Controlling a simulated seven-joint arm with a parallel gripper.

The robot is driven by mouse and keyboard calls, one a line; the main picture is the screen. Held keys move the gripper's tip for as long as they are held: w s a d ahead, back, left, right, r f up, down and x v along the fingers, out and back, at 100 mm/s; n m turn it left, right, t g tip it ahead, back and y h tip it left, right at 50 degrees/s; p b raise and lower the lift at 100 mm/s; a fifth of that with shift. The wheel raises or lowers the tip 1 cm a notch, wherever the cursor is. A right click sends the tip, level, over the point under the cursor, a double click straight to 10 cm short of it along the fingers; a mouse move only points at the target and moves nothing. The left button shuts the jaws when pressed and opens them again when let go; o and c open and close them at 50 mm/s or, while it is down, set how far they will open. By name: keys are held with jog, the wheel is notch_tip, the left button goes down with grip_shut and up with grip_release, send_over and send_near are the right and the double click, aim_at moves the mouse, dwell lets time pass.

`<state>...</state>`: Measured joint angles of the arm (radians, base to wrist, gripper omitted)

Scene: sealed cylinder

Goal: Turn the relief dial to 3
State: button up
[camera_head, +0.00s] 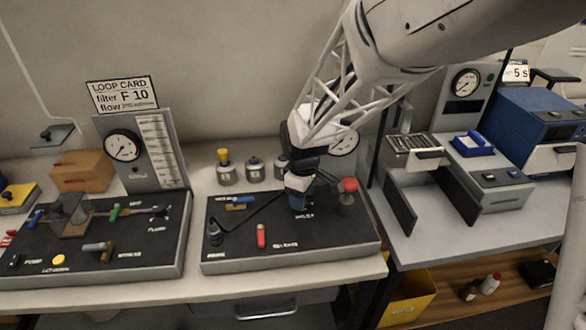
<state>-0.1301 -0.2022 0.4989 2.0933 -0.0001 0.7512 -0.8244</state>
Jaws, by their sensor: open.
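My gripper (298,188) points down over the right part of the middle black panel (280,253). Its jaws are open, close around or just above a dark blue part (297,202) beside a small white label. The gripper covers most of that part, and I cannot tell whether they touch. A red round knob (347,185) on a grey post stands just right of the gripper. No dial numbers are readable, and I cannot tell for certain which part is the relief dial.
The middle panel also carries a red handle (261,236), a dark bent rod (238,220) and a blue-and-yellow valve (240,203). Small canisters (253,170) stand behind it. A gauge board (140,150) and another control panel (95,245) are at left. Grey equipment (480,180) stands at right.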

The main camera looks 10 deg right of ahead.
jog(key=shift+r, duration=3.9)
jog(key=shift+m, duration=0.3)
jog(key=m, duration=0.9)
jog(key=shift+m, duration=0.3)
jog(key=m, duration=0.9)
jog(key=shift+m, duration=0.4)
jog(key=shift+f, duration=0.1)
